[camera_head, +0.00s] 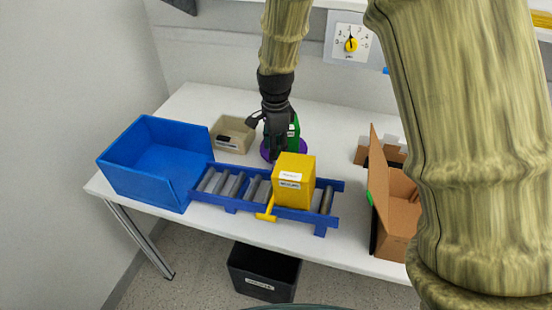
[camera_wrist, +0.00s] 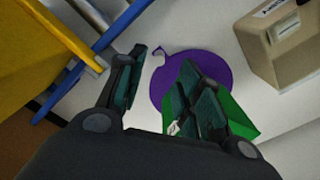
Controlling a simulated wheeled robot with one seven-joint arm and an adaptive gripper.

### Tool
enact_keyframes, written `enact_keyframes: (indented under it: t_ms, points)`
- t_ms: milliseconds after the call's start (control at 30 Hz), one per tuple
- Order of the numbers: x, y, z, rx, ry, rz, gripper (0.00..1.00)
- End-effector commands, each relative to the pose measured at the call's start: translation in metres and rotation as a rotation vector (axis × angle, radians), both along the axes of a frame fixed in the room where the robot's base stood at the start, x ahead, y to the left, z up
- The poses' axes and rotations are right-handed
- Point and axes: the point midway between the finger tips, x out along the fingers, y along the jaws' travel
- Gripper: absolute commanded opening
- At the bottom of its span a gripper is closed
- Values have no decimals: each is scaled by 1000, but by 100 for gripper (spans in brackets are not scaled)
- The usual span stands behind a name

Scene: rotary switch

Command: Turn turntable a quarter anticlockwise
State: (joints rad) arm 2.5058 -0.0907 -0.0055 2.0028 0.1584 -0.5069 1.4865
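The turntable is a flat purple disc (camera_wrist: 205,58) on the white table, with a small hooked bit at its rim. In the head view the purple disc (camera_head: 303,147) is mostly hidden behind my gripper and a yellow box. A green block (camera_wrist: 240,118) stands on the disc; the head view also shows it (camera_head: 295,131), partly covered by my gripper. My gripper (camera_head: 266,138) points down over the disc's left part. In the wrist view my gripper (camera_wrist: 163,72) has its fingers spread with nothing between them. One finger overlaps the green block; I cannot tell whether they touch.
A blue roller conveyor (camera_head: 232,204) carrying the yellow box (camera_head: 293,188) lies in front of the disc. A beige bin (camera_head: 233,133) and a blue bin (camera_head: 140,180) stand to the left. An open cardboard box (camera_head: 397,215) is right. A dial switch (camera_head: 351,44) is on the wall.

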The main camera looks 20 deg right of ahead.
Motion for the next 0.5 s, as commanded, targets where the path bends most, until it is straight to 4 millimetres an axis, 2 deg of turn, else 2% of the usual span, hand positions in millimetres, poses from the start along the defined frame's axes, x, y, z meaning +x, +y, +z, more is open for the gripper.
enact_keyframes:
  t_ms: [200,500]
  points:
    - [-1,0,-30,0,2,0,35]
    - [0,0,-53,0,1,0,35]
